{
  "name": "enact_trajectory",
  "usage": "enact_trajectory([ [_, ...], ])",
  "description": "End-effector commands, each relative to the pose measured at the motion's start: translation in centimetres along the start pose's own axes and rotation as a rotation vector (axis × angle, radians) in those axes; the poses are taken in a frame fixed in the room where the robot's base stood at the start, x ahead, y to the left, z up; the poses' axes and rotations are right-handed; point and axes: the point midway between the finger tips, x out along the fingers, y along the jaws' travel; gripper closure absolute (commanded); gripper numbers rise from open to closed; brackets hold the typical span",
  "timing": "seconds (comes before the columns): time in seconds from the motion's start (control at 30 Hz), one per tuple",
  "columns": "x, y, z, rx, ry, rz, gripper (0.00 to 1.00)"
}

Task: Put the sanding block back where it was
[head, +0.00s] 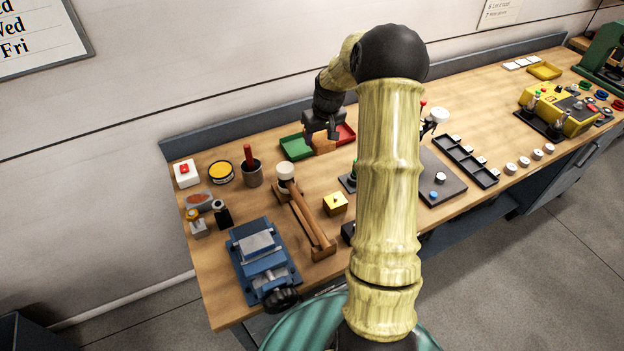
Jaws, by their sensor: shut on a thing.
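My gripper (321,134) is at the back of the bench, pointing down, left of my raised arm. It is shut on a brown block (323,145), which looks like the sanding block. The block is between a green tray (296,147) on its left and a red tray (346,133) on its right. The fingers and my wrist hide its upper part. I cannot tell whether the block touches the bench or hangs just above it.
A dark cup with a red-handled tool (252,173), a yellow-topped tin (221,172) and a mallet in a wooden holder (305,215) stand to the left. A blue vise (262,256) is at the front left. A yellow cube (335,203) stands mid-bench. My arm hides part of the bench.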

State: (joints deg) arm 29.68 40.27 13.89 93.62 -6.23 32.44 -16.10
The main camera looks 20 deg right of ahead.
Motion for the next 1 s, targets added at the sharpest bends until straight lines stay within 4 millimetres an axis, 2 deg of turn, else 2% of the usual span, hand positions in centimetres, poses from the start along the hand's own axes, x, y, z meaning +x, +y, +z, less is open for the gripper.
enact_trajectory([
  [0.03,0.9,-0.3,0.1,-0.005,0.000,-0.001,0.67],
  [0.2,2.5,-1.1,0.3,-0.017,0.000,-0.005,0.67],
  [0.5,5.9,-1.4,1.2,-0.022,0.000,-0.006,0.67],
  [1.0,6.5,-1.3,1.4,-0.020,-0.001,-0.006,0.67],
])
